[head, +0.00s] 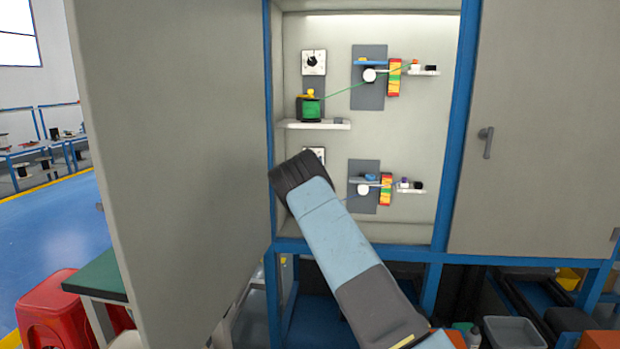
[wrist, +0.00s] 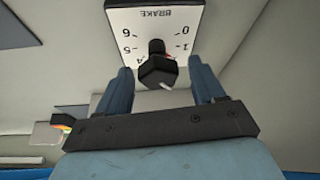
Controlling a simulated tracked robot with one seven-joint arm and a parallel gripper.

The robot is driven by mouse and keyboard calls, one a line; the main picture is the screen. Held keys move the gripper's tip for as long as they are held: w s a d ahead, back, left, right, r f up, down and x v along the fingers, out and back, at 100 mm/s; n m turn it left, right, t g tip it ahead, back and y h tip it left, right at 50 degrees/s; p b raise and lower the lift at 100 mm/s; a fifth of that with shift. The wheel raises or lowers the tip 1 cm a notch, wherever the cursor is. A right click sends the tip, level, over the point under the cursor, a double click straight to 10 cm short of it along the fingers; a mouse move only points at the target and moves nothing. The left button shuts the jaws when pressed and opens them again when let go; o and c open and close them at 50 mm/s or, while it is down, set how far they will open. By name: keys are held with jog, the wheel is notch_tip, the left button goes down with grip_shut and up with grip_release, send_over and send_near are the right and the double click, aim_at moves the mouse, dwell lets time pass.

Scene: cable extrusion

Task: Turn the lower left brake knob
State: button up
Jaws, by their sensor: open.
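The lower left brake knob (wrist: 157,68) is black with a pale pointer mark, on a white dial plate (wrist: 122,20) marked BRAKE with numbers. In the wrist view the plate appears upside down. My gripper (wrist: 157,80) is open, one blue finger on each side of the knob. I cannot tell whether the fingers touch it. In the head view my arm hides the knob and most of the lower dial; only the top of its plate (head: 316,153) shows. An upper brake dial (head: 313,62) with a black knob is in plain view above.
The open cabinet door (head: 170,170) stands to the left of my arm. A shelf with a green spool (head: 311,108) is above the lower dial. A lower grey panel (head: 363,200) with coloured blocks is to the right. A closed door (head: 545,130) is further right.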

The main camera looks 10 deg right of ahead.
jog(key=v, duration=1.2)
jog(key=s+d+r+m+g, duration=0.2)
jog(key=s+d+r+g, duration=0.3)
jog(key=r, duration=0.3)
jog(key=s+r+g+y, duration=0.2)
jog(key=s+r, duration=0.2)
jog(key=s, duration=0.4)
jog(key=s+r+g+y, duration=0.1)
jog(key=s+r+y, duration=0.15)
jog(key=s, duration=0.55)
jog(key=s+a+f+n+g, duration=0.1)
jog(key=s+g, duration=0.3)
jog(key=s, duration=1.9)
jog(key=s+a+f+n+g, duration=0.1)
jog(key=s+g, duration=0.3)
jog(key=s, duration=1.8)
jog(key=shift+s+n+y, duration=0.3)
jog(key=shift+s+y, duration=0.05)
jog(key=shift+y, duration=0.1)
